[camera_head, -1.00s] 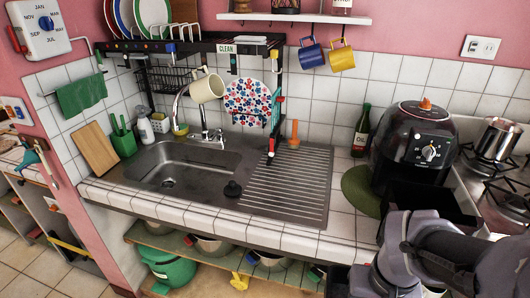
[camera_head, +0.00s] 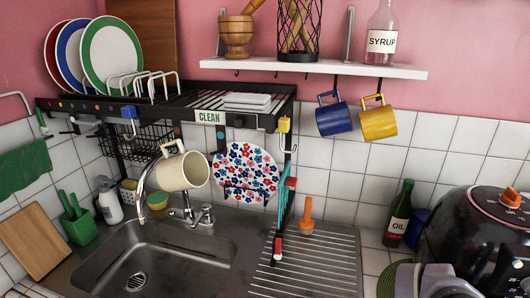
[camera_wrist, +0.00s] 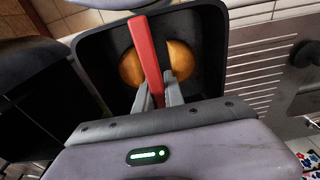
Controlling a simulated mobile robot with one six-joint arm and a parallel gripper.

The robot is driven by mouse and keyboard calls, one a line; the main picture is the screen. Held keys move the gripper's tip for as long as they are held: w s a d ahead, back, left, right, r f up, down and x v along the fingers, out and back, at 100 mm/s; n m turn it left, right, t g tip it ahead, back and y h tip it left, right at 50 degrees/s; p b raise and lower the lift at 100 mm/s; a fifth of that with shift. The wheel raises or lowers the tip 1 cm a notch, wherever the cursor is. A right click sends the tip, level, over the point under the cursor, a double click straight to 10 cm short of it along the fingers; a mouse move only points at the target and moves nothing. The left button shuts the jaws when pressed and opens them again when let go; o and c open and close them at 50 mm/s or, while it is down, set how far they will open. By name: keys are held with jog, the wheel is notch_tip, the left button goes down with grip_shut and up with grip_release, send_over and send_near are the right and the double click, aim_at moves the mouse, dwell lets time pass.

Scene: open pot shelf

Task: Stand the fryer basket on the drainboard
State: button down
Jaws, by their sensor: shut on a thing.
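The fryer basket (camera_wrist: 205,30) is a black square bin with a red handle (camera_wrist: 146,50), seen in the wrist view. Golden-brown round food (camera_wrist: 180,60) lies in it, partly hidden by the handle. My gripper (camera_wrist: 159,98) is shut on the red handle. The basket is out of the head view, where only part of my arm shows at the lower right. The ridged metal drainboard (camera_head: 325,262) lies right of the sink in the head view; its ridges also show right of the basket in the wrist view (camera_wrist: 245,75). Its front part is cut off in the head view.
A dish rack (camera_head: 170,115) overhangs the sink (camera_head: 170,262). An orange-handled plunger-like tool (camera_head: 306,222) stands at the drainboard's back. An oil bottle (camera_head: 398,215) and black air fryer (camera_head: 475,245) stand to the right. A cream mug (camera_head: 182,172) hangs above. Most visible drainboard is bare.

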jog(key=w+p, duration=0.1)
jog(key=w+a+p, duration=0.2)
jog(key=w+p, duration=0.1)
jog(key=shift+a+r, duration=0.1)
jog(key=shift+a, duration=0.15)
jog(key=w+a+b, duration=0.1)
jog(key=w, duration=0.1)
jog(key=w+a+f, duration=0.1)
jog(key=w, duration=0.2)
jog(key=w+a+b, duration=0.1)
jog(key=w+a, duration=0.1)
jog(key=w, duration=0.1)
jog(key=shift+f+b, duration=0.3)
jog(key=shift+b, duration=0.05)
jog(key=shift+w+a, duration=0.3)
jog(key=shift+w, duration=0.1)
jog(key=shift+w+f+b, duration=0.15)
jog(key=shift+f+b, duration=0.1)
jog(key=shift+b, duration=0.05)
jog(key=shift+f+b, duration=0.75)
jog(key=shift+f, duration=0.7)
